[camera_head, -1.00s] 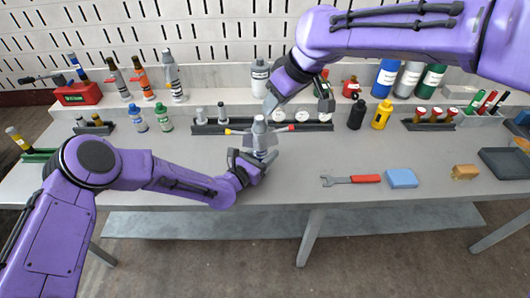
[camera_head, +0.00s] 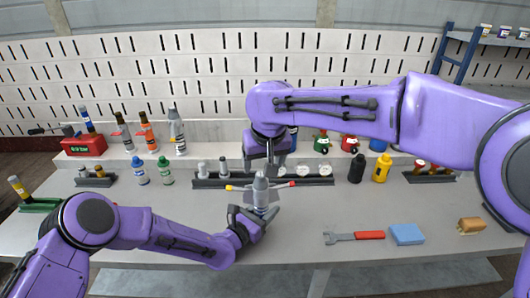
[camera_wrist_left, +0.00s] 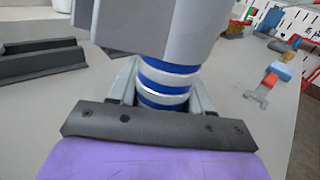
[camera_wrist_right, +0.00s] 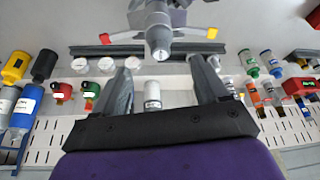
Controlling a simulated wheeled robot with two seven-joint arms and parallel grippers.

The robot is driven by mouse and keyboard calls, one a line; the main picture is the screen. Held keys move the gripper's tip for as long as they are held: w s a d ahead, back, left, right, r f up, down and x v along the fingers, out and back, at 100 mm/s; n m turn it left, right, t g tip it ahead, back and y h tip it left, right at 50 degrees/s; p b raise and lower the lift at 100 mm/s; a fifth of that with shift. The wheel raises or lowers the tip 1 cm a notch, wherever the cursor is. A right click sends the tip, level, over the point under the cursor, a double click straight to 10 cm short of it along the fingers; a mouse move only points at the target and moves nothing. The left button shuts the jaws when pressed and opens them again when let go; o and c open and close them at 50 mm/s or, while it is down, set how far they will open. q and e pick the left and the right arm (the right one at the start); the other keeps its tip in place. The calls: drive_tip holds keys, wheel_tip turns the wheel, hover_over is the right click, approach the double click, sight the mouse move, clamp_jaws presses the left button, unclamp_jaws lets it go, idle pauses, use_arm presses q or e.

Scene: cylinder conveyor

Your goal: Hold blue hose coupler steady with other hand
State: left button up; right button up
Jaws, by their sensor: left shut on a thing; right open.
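The hose coupler (camera_head: 261,196) stands upright over the bench, with a grey tapered top and one yellow-tipped and one red-tipped side lever. Its blue and white banded lower part (camera_wrist_left: 166,84) shows in the left wrist view. My left gripper (camera_head: 258,217) is shut around this banded part. My right gripper (camera_head: 268,168) is open and empty, pointing down just above and behind the coupler's top in the head view. In the right wrist view the coupler's grey tip (camera_wrist_right: 159,42) lies beyond the open fingers, apart from them. My left gripper hides the coupler's lower end in the head view.
A dark rack (camera_head: 215,181) with fittings and gauges runs close behind the coupler. A red-handled wrench (camera_head: 352,237), a blue block (camera_head: 407,234) and a tan block (camera_head: 471,225) lie to the right. Bottles line the back shelf.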

sight(261, 175)
drive_tip(key=x, duration=0.7)
drive_tip(key=shift+w+f, duration=0.15)
drive_tip(key=shift+f, duration=0.15)
clamp_jaws()
drive_tip(key=shift+r, duration=0.1)
use_arm(q)
drive_tip(key=o, duration=1.2)
drive_tip(key=shift+o, duration=0.2)
use_arm(e)
wheel_tip(261, 175, up, 11)
idle(0.8)
